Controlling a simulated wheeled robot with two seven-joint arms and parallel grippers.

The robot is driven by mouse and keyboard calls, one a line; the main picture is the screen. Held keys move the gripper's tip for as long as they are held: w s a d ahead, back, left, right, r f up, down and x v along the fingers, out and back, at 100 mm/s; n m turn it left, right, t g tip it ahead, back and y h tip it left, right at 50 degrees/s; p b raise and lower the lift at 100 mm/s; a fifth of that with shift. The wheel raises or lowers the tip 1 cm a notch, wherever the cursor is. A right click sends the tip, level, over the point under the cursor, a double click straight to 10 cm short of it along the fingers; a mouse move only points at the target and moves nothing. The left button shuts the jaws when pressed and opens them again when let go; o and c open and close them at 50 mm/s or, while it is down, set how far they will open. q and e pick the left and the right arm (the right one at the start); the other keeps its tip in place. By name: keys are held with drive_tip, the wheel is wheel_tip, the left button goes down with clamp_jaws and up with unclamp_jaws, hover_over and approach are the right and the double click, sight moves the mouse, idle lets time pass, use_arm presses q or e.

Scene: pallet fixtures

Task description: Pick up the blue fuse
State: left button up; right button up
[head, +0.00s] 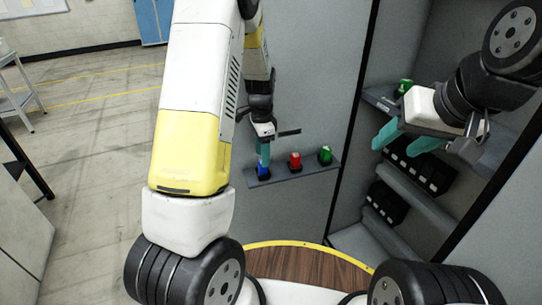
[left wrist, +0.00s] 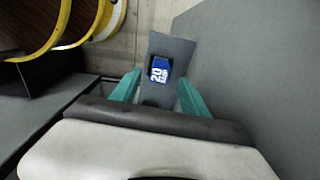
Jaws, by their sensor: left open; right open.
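The blue fuse (head: 263,168) stands at the left end of a small grey shelf on the cabinet panel in the head view. In the left wrist view the blue fuse (left wrist: 160,68) shows a white "20" and lies between and beyond the fingertips. My left gripper (head: 263,149) is open with teal fingers just above the blue fuse; its fingers also show in the left wrist view (left wrist: 158,88). It holds nothing. My right gripper (head: 400,142) is open and empty, in front of the open cabinet at the right.
A red fuse (head: 295,161) and a green fuse (head: 326,155) stand on the same shelf (head: 300,172), right of the blue one. Another green fuse (head: 405,86) sits on a shelf inside the cabinet. Black fuse blocks (head: 418,168) sit on lower ledges. Open floor (head: 95,180) lies left.

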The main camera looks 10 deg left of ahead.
sight(263, 169)
use_arm(q)
wheel_tip(263, 169, down, 4)
drive_tip(key=shift+f, duration=0.15)
clamp_jaws()
idle(0.4)
